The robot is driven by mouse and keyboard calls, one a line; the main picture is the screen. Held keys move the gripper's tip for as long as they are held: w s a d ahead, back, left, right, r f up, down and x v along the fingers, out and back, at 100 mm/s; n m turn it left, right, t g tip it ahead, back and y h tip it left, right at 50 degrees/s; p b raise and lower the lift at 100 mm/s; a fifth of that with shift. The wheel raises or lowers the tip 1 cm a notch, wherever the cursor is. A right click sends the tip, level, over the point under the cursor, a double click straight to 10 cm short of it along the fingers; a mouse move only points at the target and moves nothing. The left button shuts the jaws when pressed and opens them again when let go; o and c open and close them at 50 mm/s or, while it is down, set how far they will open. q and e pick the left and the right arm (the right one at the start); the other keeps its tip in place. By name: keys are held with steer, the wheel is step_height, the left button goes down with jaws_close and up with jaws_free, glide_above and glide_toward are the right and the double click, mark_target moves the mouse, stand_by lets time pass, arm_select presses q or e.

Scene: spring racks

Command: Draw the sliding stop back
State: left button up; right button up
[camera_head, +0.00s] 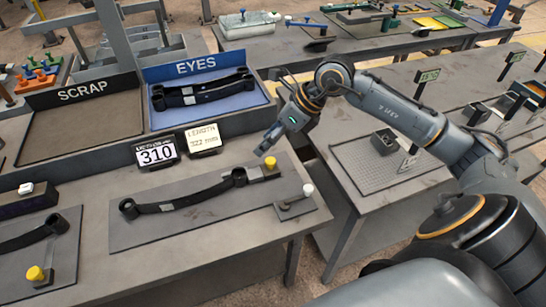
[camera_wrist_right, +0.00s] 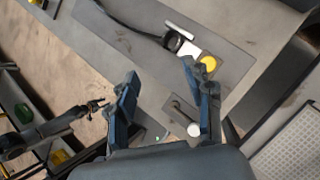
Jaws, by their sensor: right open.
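A dark flat bar with an eye at each end (camera_head: 185,196) lies on a grey plate (camera_head: 150,236). At its right end is a metal block with a yellow knob (camera_head: 270,162), which also shows in the right wrist view (camera_wrist_right: 208,64). I cannot tell which is the stop. My right gripper (camera_wrist_right: 160,75) is open and empty above the plate. What seems my left gripper (camera_wrist_right: 97,104) is small at the left.
The SCRAP tray (camera_head: 85,125) is empty; the EYES tray (camera_head: 235,103) holds dark bars. A 310 display (camera_head: 157,153) and a length card (camera_head: 204,139) stand behind the plate. Another plate with a yellow knob (camera_head: 36,274) is at left.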

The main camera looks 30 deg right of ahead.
mark_target(271, 161)
steer(key=d+h, duration=0.3)
steer(key=d, duration=0.4)
steer(key=shift+g, duration=0.3)
steer(key=p+x, duration=0.1)
steer(key=x, duration=0.3)
steer(key=p+x, duration=0.1)
steer(key=x, duration=0.4)
steer(key=p+x, duration=0.1)
steer(key=x, duration=0.3)
steer(key=shift+s+a+f+p, duration=0.15)
steer(key=shift+s+f+p, duration=0.05)
steer(key=shift+f+p, duration=0.1)
jaws_close()
